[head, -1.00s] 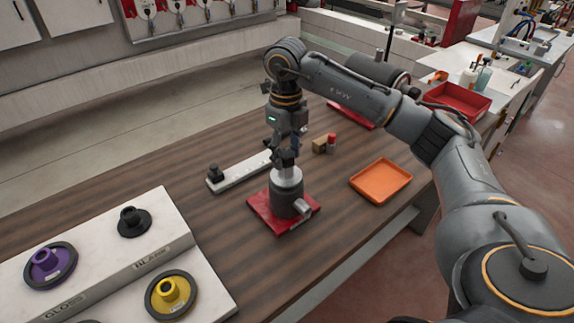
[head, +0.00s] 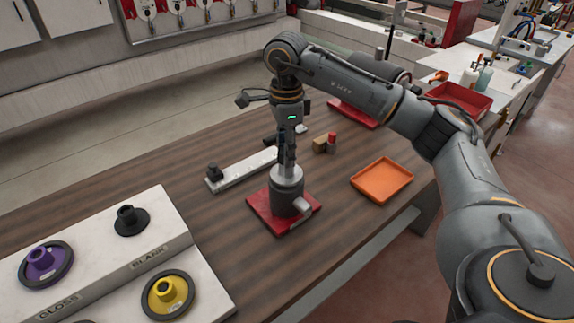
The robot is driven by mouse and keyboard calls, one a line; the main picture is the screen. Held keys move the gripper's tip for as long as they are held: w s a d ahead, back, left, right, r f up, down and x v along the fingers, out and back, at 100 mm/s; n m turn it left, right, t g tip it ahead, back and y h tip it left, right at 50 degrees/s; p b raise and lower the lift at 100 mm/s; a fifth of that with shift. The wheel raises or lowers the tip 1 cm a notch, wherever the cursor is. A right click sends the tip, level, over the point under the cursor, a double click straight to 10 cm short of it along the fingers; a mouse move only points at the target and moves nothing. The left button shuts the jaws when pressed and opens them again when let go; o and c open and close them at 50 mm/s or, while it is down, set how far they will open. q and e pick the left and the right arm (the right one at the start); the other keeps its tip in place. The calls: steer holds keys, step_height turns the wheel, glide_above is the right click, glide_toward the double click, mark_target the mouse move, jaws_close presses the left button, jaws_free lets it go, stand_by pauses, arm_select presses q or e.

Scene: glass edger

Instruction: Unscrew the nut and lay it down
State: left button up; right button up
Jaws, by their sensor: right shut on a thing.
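My right gripper (head: 287,164) points straight down over the dark cylindrical fixture (head: 287,200) on a red base plate (head: 265,218). It is shut at the top of the fixture's light metal upper part (head: 287,178). The nut is hidden between or behind the fingers, so its shape cannot be made out. My left gripper is not in the head view.
An orange tray (head: 382,179) lies empty to the right. A small brown block and red-capped item (head: 326,143) stand behind. A light bar (head: 240,170) lies to the left. A white rack with purple, black and yellow wheels (head: 167,292) fills the lower left.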

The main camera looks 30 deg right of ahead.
steer(key=n, duration=0.4)
steer(key=n+b, duration=0.1)
steer(key=n, duration=0.3)
steer(key=shift+n, duration=0.3)
steer(key=n, duration=0.7)
steer(key=o, duration=1.1)
steer(key=shift+o, duration=0.2)
